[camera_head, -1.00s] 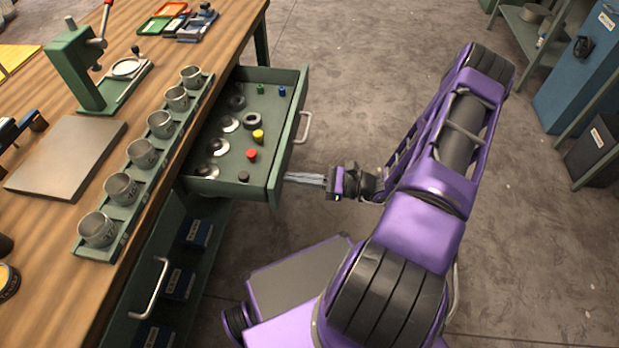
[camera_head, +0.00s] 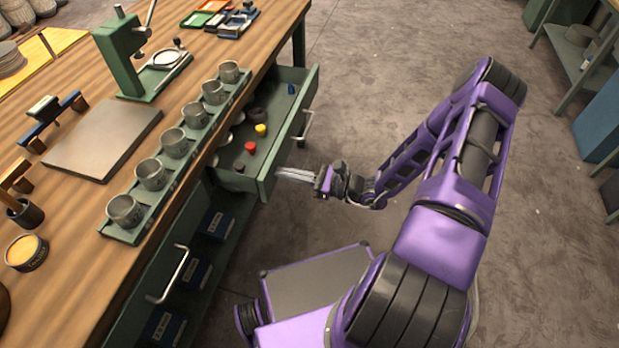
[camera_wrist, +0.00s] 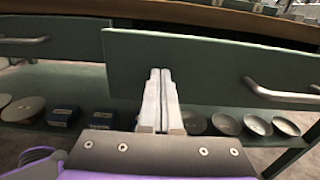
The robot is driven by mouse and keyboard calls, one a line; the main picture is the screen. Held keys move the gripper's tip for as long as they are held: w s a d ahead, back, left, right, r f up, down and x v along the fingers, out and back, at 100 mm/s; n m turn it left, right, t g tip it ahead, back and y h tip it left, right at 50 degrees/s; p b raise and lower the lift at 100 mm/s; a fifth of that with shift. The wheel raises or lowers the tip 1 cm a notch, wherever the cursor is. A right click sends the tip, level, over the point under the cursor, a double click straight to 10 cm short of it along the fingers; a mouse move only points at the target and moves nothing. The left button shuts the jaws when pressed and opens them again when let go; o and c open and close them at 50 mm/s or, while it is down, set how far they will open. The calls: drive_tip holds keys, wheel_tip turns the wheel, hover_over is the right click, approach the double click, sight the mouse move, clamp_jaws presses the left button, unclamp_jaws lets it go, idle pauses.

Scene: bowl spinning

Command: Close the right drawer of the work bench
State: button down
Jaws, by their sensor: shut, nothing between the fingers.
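The green right drawer (camera_head: 288,148) of the work bench (camera_head: 175,108) is partly open, with small coloured parts and metal pieces inside. Its bar handle (camera_head: 304,126) is on the front panel. My gripper (camera_head: 279,174) is shut and empty at the front panel, near the panel's lower, nearer end in the head view. In the wrist view, my fingertips (camera_wrist: 160,72) point straight at the green drawer front (camera_wrist: 215,65), left of the handle (camera_wrist: 283,93). They look to be against the panel, but exact contact cannot be told.
Another drawer with a handle (camera_head: 170,275) is beside it at lower left. A rack of metal cups (camera_head: 125,210) stands along the bench edge. Blue boxes (camera_head: 216,222) sit on the shelf below. Floor to the right is clear; a shelf unit (camera_head: 570,60) stands far right.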

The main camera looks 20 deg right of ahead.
sight(234, 160)
drive_tip(key=x, duration=1.4)
drive_tip(key=shift+w+a+b, duration=0.15)
drive_tip(key=shift+a+b, duration=0.05)
drive_tip(key=shift+b, duration=0.1)
drive_tip(key=shift+a+r, duration=0.1)
drive_tip(key=shift+w+r, duration=0.1)
